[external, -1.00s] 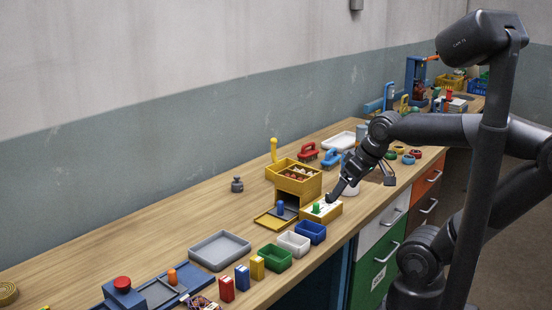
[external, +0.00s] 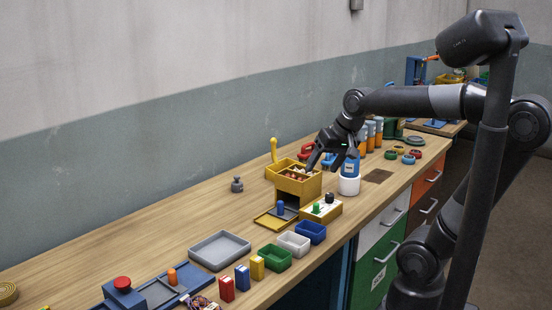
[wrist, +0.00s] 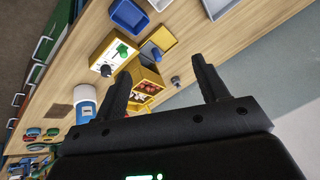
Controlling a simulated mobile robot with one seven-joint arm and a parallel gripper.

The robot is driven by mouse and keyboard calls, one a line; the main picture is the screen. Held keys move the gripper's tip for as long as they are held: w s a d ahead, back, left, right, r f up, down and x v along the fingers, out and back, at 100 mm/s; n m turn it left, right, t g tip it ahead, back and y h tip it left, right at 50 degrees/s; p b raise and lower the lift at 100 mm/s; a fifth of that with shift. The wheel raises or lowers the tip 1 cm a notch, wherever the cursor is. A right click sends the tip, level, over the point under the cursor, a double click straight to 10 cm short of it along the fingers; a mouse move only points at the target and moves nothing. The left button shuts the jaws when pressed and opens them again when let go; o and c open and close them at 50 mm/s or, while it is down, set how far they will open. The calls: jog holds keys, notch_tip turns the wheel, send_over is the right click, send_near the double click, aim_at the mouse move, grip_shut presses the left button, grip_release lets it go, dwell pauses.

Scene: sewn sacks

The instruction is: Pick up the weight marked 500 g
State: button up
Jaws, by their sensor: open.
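A small grey knobbed weight (external: 237,185) stands upright on the bench, left of the yellow box; any marking on it is too small to read. It also shows in the wrist view (wrist: 176,81), small and dark, between and beyond my fingers. My gripper (external: 326,164) is open and empty, above the right side of the yellow box, to the right of the weight and well apart from it. In the wrist view my gripper (wrist: 160,72) has its two fingers wide apart.
The yellow box (external: 298,182) with items inside stands beneath my gripper. A low block with green and black knobs (external: 321,209) is in front of it. A white-and-blue container (external: 349,185) stands at right. A grey tray (external: 220,250) lies in front; the bench around the weight is clear.

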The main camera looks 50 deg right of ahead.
jog(key=w+d+r+m, duration=0.25)
jog(key=w+m, duration=0.45)
jog(key=w, duration=0.5)
jog(key=m+g+y, duration=0.1)
jog(key=m, duration=1.9)
send_over(238, 176)
jog(key=s, duration=0.3)
notch_tip(238, 176, down, 16)
jog(key=x, duration=0.3)
jog(key=d+x, duration=0.1)
jog(key=x, duration=0.1)
jog(key=shift+w+f, duration=0.15)
jog(key=shift+f, duration=0.25)
jog(key=x, duration=0.5)
jog(key=shift+s+f, duration=0.25)
jog(key=shift+s, duration=0.05)
jog(key=c, duration=1.3)
jog(key=shift+c, duration=0.8)
jog(key=shift+r, duration=0.15)
